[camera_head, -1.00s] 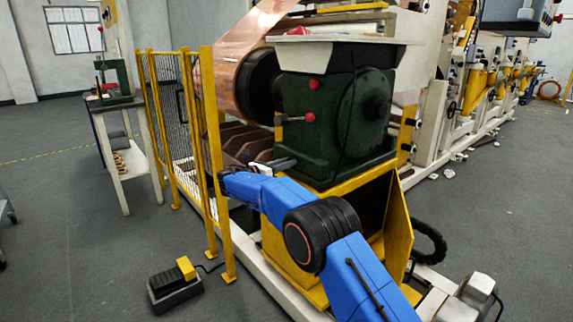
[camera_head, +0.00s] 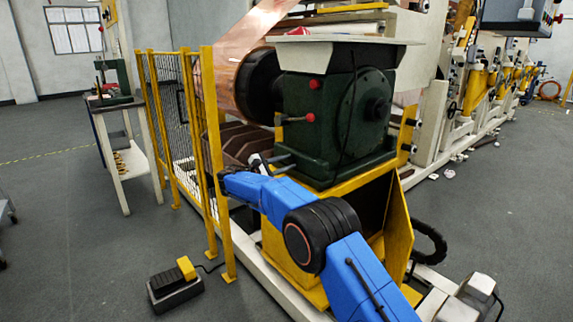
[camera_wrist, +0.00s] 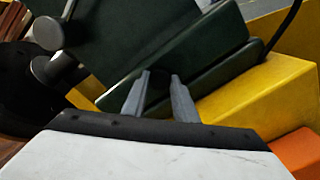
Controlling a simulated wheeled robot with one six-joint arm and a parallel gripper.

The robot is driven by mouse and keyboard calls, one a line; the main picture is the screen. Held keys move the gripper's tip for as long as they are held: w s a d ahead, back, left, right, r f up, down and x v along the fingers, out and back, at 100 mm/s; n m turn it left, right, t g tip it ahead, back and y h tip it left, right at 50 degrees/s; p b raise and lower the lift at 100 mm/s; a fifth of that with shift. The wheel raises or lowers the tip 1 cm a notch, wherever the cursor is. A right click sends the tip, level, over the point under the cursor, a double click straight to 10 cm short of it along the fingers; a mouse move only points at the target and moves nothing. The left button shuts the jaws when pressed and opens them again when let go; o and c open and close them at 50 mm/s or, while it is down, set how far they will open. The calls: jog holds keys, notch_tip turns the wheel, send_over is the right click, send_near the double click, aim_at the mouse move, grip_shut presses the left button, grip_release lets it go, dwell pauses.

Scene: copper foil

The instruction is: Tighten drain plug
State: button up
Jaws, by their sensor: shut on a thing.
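The dark green gearbox housing (camera_head: 310,142) stands on a yellow stand in the head view. It fills the upper middle of the wrist view (camera_wrist: 190,45). My gripper (camera_head: 287,160) is at the lower left edge of the housing, at the end of the blue arm. In the wrist view the two grey fingers of my gripper (camera_wrist: 161,78) point at the bottom edge of the housing. They are shut on a small dark thing between them, which I take for the drain plug (camera_wrist: 158,92). The plug is mostly hidden by the fingers and hard to tell from the dark housing.
The yellow stand (camera_wrist: 250,100) lies close on the right in the wrist view. A yellow mesh guard (camera_head: 207,140) stands left of my arm. A copper roll (camera_head: 228,85) is behind it. A foot pedal (camera_head: 173,288) lies on the floor. Open floor is at the left.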

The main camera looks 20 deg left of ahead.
jog(key=m, duration=0.4)
jog(key=shift+s+m, duration=0.1)
jog(key=shift+m, duration=0.2)
jog(key=m, duration=0.3)
jog(key=shift+m, duration=0.3)
jog(key=m, duration=0.4)
jog(key=shift+m, duration=0.3)
jog(key=m, duration=0.3)
jog(key=shift+m, duration=0.3)
jog(key=m, duration=1.2)
jog(key=shift+m, duration=2.1)
